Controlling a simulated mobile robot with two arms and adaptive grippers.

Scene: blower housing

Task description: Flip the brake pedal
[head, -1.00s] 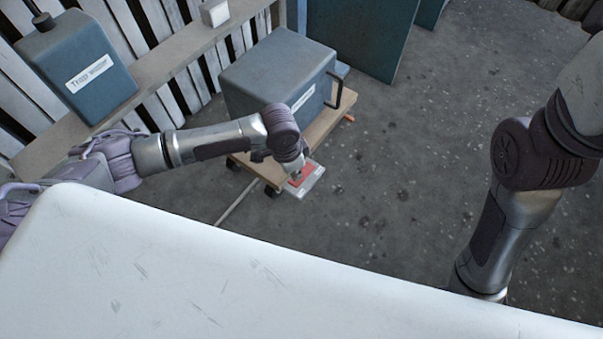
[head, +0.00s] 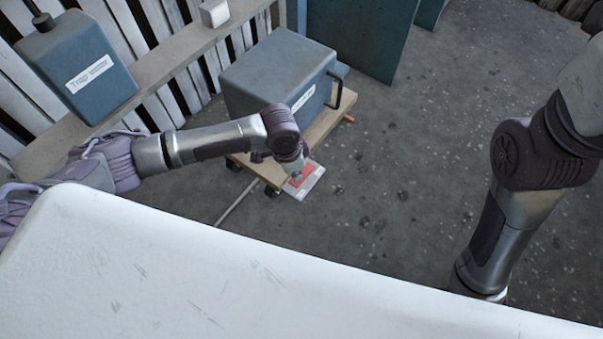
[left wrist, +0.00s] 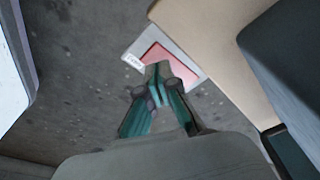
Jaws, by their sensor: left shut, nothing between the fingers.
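The brake pedal is a red pad (head: 307,171) on a light grey plate that juts from the front end of the wooden wheeled platform (head: 325,126). In the left wrist view the red pad (left wrist: 181,61) lies just beyond my fingers, with a small white label on the plate's left corner. My left gripper (head: 297,176) hangs over the pedal, fingers pointing down. Its fingertips (left wrist: 158,71) are together with nothing between them, and they hide part of the pad. I cannot tell whether they touch it. My right gripper is out of view.
A blue-grey housing with a handle (head: 277,78) stands on the platform. A shelf (head: 160,62) with a blue container (head: 77,66) runs along the slatted wall. My white body top fills the foreground. The concrete floor right of the platform is clear.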

